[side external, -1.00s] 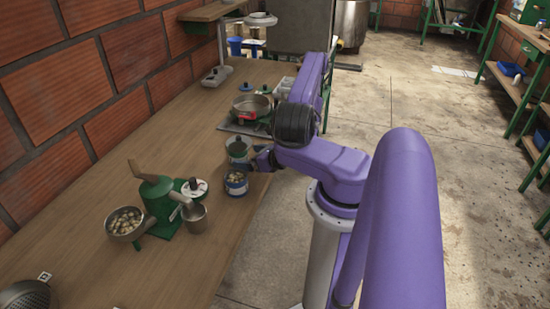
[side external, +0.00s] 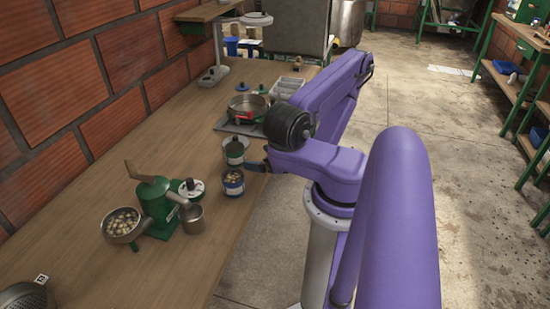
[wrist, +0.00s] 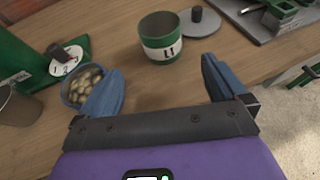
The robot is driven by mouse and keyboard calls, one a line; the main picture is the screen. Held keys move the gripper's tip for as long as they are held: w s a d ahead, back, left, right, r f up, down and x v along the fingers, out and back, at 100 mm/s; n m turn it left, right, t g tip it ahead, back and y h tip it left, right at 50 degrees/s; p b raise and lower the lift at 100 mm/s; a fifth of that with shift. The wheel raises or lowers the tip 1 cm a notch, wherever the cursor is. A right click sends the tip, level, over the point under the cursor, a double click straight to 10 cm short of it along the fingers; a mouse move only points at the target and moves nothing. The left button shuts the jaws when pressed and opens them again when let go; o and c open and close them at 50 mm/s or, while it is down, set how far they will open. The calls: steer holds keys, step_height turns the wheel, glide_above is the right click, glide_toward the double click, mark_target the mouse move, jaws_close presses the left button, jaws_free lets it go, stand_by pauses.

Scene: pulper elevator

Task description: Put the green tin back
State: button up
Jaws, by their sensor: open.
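The green tin (wrist: 160,44) stands upright on the wooden table in the wrist view, with a white label band and an open top. It also shows in the side external view (side external: 235,153), behind the blue tin (side external: 233,185) that holds pale beans. In the wrist view the bean tin (wrist: 84,84) is partly covered by my left finger. My gripper (wrist: 160,88) is open with nothing between its blue fingers, and the green tin stands beyond the fingertips. In the side external view my gripper (side external: 257,166) is low at the table's right edge, beside the two tins.
A grey knobbed lid (wrist: 200,20) lies beside the green tin. A green hand-cranked pulper (side external: 155,205) with a bowl of beans and a metal cup (side external: 193,220) stand in front. A stove with a pan (side external: 248,105) is behind.

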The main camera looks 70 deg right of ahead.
steer(key=shift+v, duration=2.7)
steer(key=w+a+r+n+g+y, duration=0.4)
steer(key=a+n+g+y, duration=0.25)
steer(key=n, duration=0.55)
steer(key=w+a+r+n+g+y, duration=0.5)
steer(key=n+y, duration=0.3)
steer(key=n, duration=0.5)
steer(key=s+a+r+n+h, duration=0.4)
steer(key=s+a+n+h, duration=0.1)
steer(key=n, duration=0.8)
steer(key=s+a+r+n+g+h, duration=0.1)
steer(key=s+a+r+n+h, duration=0.3)
steer(key=n, duration=1)
steer(key=shift+s+a+r+h, duration=0.35)
steer(key=shift+s+a+h, duration=0.2)
steer(key=shift+s+a, duration=1.35)
steer(key=shift+s+d, duration=0.3)
